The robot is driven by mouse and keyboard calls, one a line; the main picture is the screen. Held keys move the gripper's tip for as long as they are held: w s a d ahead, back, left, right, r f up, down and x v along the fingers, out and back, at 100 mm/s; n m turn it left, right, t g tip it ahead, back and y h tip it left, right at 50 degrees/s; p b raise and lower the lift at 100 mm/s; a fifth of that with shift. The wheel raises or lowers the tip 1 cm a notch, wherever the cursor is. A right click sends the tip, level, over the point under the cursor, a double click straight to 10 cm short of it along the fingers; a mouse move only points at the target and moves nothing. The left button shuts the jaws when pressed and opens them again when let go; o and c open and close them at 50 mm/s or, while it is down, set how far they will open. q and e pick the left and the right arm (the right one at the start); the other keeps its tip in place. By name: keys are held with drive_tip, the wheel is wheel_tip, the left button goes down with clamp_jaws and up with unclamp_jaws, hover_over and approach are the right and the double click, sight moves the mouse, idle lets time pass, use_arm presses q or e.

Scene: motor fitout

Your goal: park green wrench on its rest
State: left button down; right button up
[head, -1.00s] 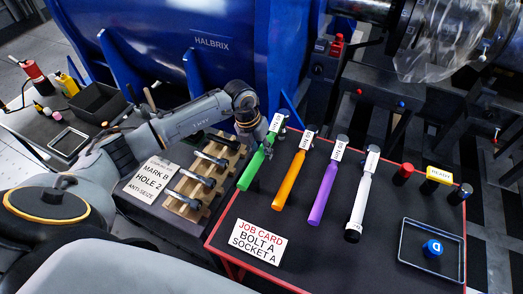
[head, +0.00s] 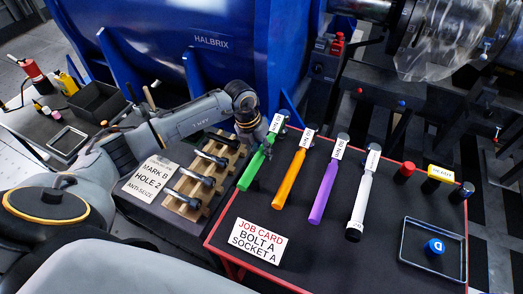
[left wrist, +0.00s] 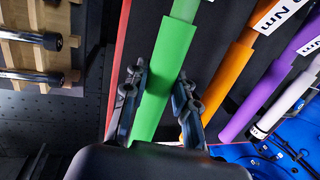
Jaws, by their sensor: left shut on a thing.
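The green wrench (head: 250,174) lies at the left end of a row of wrenches on the dark red-edged table, its white label towards the back. My left gripper (head: 266,150) is at the green wrench, its arm reaching in from the left. In the left wrist view, the gripper's two fingers (left wrist: 161,86) stand on either side of the green handle (left wrist: 168,62), shut on it. I cannot make out the rest under the wrench or whether the wrench touches it. My right gripper is not in view.
Orange (head: 288,185), purple (head: 322,192) and white (head: 360,205) wrenches lie close to the right. A job card (head: 257,240) lies in front. A wooden rack (head: 222,180) with bolts is to the left. A tray (head: 403,250) is at right; the table's front middle is clear.

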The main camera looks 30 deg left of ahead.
use_arm(q)
drive_tip(key=shift+a+b+x, duration=0.2)
drive_tip(key=shift+b+x, duration=0.65)
drive_tip(key=shift+x, duration=0.15)
drive_tip(key=c, duration=1)
unclamp_jaws()
drive_tip(key=shift+s+f, duration=0.15)
drive_tip(key=v, duration=1.2)
